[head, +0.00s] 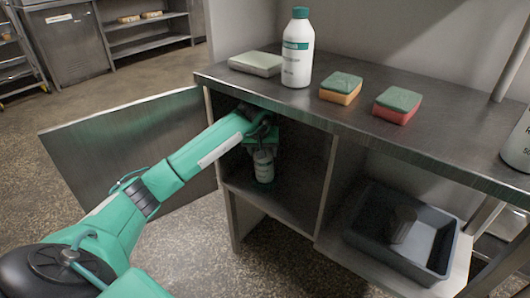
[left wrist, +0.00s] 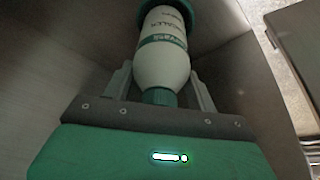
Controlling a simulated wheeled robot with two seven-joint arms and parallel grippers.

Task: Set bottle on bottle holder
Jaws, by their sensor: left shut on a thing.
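A white bottle (head: 263,167) with a green cap is upright inside the open cabinet under the counter. My left gripper (head: 262,138) reaches in from above and is shut on the upper part of this bottle. In the left wrist view the bottle (left wrist: 162,62) lies between the two fingers (left wrist: 160,92), its cap toward the palm. A green rim (left wrist: 196,18) shows around the bottle's far end. I cannot tell whether it is the bottle holder, or whether the bottle rests on the cabinet floor. My right gripper is not in view.
The cabinet door (head: 125,150) stands open at left. The counter (head: 340,122) holds another white bottle (head: 297,60), a pale block (head: 257,63), two sponges (head: 340,88) (head: 397,105) and a bottle at right (head: 518,145). A dark tray (head: 425,272) sits on the lower shelf.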

